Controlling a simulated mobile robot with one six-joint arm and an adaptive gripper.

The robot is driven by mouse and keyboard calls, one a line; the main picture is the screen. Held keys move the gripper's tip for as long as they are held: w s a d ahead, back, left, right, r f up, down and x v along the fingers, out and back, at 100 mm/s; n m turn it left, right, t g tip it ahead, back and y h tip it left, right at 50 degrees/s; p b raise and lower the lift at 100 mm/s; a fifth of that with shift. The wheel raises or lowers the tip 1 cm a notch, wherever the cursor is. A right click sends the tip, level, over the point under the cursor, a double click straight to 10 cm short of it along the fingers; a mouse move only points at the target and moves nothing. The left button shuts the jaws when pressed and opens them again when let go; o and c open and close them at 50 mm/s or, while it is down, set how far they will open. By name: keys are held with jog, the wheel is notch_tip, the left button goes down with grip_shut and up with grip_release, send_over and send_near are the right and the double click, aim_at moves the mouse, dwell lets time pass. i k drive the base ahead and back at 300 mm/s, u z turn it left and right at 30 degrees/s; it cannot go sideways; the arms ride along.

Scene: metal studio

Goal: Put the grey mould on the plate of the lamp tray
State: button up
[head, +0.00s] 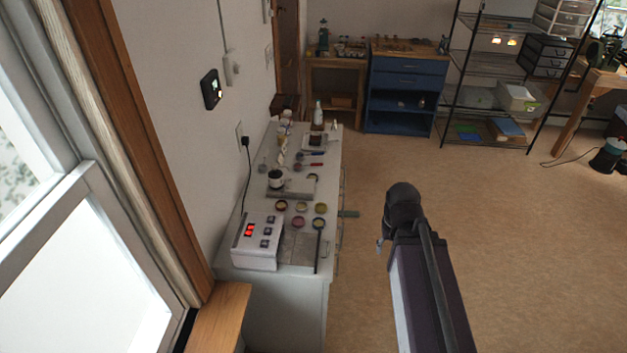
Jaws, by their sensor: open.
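I cannot make out the grey mould for certain among the small items on the long white bench (308,277). A dark block (317,141) sits on a pale base towards the bench's far end; I cannot tell whether it is the mould. The lamp tray and its plate cannot be identified for sure either. Two small glowing lights (503,41) show on the wire shelf at the back. My arm rises from the bottom right of centre, over the floor to the right of the bench. Its dark rounded joint shows, but my gripper does not.
On the bench, a white control box (257,242) with red displays stands near, beside several small round tins (320,208). A dark pot (276,180) stands on a flat plate behind. A blue cabinet (405,93) stands at the back. The floor (520,220) right of the bench is clear.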

aim_at(306, 249)
jog(key=u, duration=0.05)
jog(key=i, duration=0.9)
jog(key=z, duration=0.1)
